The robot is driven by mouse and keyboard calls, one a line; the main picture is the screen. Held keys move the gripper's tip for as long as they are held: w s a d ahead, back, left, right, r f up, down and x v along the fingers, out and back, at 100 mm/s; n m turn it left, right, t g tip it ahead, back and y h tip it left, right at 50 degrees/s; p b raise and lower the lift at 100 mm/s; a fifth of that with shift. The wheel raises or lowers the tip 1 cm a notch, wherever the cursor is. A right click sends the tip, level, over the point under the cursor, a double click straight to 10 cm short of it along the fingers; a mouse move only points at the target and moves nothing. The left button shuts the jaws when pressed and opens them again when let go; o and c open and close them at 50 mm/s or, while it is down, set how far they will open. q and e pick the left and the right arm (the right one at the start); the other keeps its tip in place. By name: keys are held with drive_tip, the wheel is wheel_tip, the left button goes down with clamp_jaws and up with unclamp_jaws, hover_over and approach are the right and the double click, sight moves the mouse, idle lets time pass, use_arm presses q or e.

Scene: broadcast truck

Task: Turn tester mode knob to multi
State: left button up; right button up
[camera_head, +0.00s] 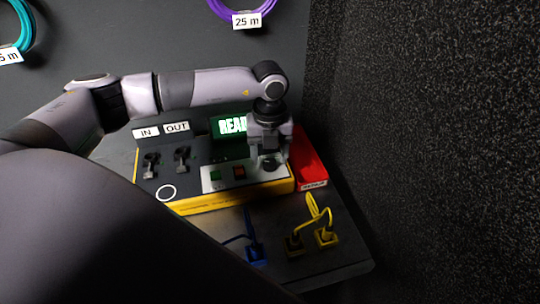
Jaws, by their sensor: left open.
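The tester (200,205) is a dark box with a yellow front edge on the bench. It has IN and OUT labels, two black connectors, a green-lit screen (228,126) reading "REA…", and a light panel with a green and a red-orange button. A dark round shape on the right of that panel, seemingly the mode knob (270,163), is largely covered by my left gripper (269,154). The gripper points down over it and is open. I cannot tell whether its fingers touch the knob. The knob's setting and any multi mark are hidden. My right gripper is out of view.
A red tray (312,166) stands right of the tester. A blue connector (254,251) and yellow cabled connectors (326,236) lie in front on the bench (345,265). A dark speckled wall (430,130) rises close on the right. Teal and purple cables (240,8) hang behind.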

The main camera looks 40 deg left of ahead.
use_arm(q)
drive_tip(key=shift+f, duration=0.8)
drive_tip(key=c, duration=1)
drive_tip(key=shift+c, duration=0.2)
